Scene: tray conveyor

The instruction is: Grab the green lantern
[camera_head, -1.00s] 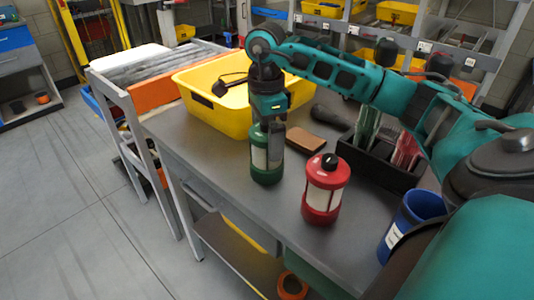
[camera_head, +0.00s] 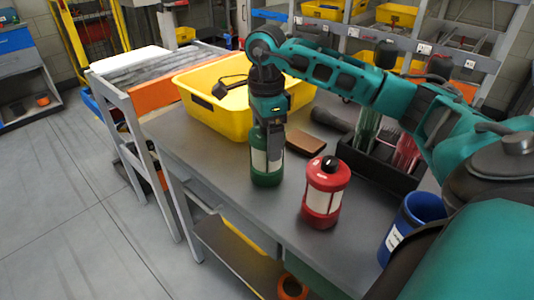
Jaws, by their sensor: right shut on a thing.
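The green lantern (camera_head: 266,178) stands upright on the grey table, in front of the yellow bin's right side. It has a green base and a pale window. My right gripper (camera_head: 267,138) points down over it and is shut on its upper part. The gripper hides the lantern's top. The lantern's base appears to be at table height; I cannot tell whether it touches. My left gripper is not in the head view.
A red lantern (camera_head: 325,192) stands close to the right of the green one. A blue cup (camera_head: 411,225) is near the right edge. A yellow bin (camera_head: 212,116), a brown block (camera_head: 306,143) and a black holder (camera_head: 378,161) are behind. The table's left front is clear.

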